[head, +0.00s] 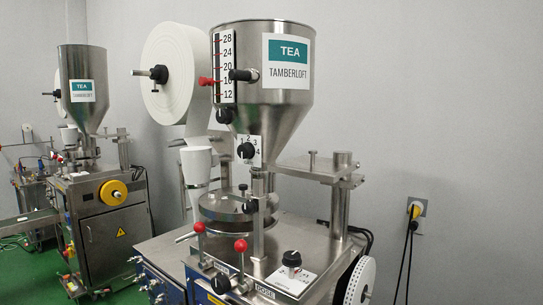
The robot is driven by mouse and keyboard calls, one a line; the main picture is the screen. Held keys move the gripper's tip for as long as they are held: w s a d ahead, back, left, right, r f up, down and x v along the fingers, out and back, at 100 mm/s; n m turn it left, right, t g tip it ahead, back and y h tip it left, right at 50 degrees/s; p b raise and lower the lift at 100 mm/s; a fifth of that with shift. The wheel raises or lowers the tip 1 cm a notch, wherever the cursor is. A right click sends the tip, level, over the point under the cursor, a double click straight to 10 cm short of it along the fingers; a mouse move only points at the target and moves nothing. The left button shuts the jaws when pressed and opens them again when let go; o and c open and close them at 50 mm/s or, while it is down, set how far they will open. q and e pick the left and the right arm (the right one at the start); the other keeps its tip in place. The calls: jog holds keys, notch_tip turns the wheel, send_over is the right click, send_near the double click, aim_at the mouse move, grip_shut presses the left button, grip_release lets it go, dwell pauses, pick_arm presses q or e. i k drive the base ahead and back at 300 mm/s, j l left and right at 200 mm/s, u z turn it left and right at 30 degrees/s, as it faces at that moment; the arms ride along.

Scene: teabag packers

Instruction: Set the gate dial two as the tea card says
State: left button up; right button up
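A stainless hopper (262,70) carries a white label reading TEA TAMBERLOFT (287,62). Below its cone a small white plate with the numbers 1 to 4 holds a black dial knob (246,150); this looks like the gate dial. Its pointer is too small to read. Another black knob (291,258) stands on a white plate on the machine top; its marks are not legible. No card with dial settings can be made out. Neither of my grippers is in view.
A scale (226,60) with a red pointer and black knob sits on the hopper. A white paper roll (176,75) hangs behind it. Red-knobbed levers (240,245) stand at the machine's front. A second, similar machine (100,200) stands left. The right wall has an outlet (416,211).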

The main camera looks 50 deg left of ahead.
aim_at(247, 150)
jog(key=u, duration=1.8)
